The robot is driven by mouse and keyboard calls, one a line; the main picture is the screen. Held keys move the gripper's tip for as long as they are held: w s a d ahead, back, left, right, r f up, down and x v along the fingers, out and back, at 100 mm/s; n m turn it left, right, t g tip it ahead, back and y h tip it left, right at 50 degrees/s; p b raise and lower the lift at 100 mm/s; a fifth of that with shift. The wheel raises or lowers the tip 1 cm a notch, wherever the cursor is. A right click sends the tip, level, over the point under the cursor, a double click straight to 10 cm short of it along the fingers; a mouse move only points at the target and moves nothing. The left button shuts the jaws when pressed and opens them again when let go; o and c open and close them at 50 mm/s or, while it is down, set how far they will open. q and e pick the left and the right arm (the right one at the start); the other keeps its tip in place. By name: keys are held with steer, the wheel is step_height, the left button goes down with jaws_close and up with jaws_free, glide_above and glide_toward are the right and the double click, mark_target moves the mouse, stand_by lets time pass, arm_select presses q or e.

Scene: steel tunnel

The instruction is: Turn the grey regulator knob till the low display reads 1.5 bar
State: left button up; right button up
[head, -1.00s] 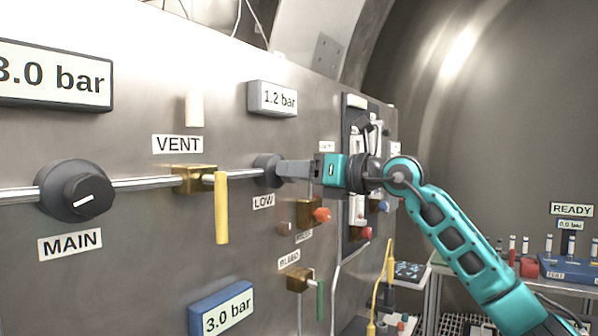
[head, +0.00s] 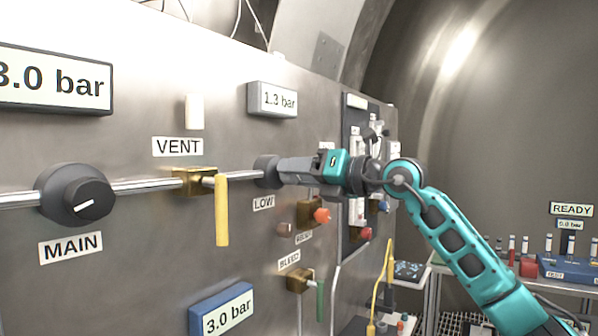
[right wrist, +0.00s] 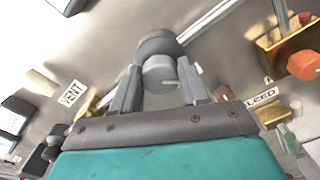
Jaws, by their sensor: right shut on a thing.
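The grey regulator knob (head: 266,171) sits on the steel panel above the LOW label (head: 263,202). The low display (head: 278,99) above it reads 1.3 bar. My right gripper (head: 282,171) is shut on the knob, coming in from the right. In the right wrist view the fingers (right wrist: 159,92) stand on both sides of the knob's grey cap (right wrist: 160,73). My left gripper is not in view.
The MAIN knob (head: 76,195) and the yellow VENT lever (head: 222,210) are to the left along the pipe. An orange-red knob (head: 322,216) and the green BLEED lever (head: 320,300) lie below my right gripper. A rack bench (head: 568,268) stands far right.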

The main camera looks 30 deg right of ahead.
steer(key=shift+m, duration=0.9)
steer(key=o, duration=1.1)
steer(key=shift+c, duration=0.2)
steer(key=shift+s, duration=0.1)
steer(key=b+v, duration=0.7)
steer(key=v, duration=0.5)
steer(key=shift+s+d, duration=0.25)
steer(key=shift+s, duration=0.1)
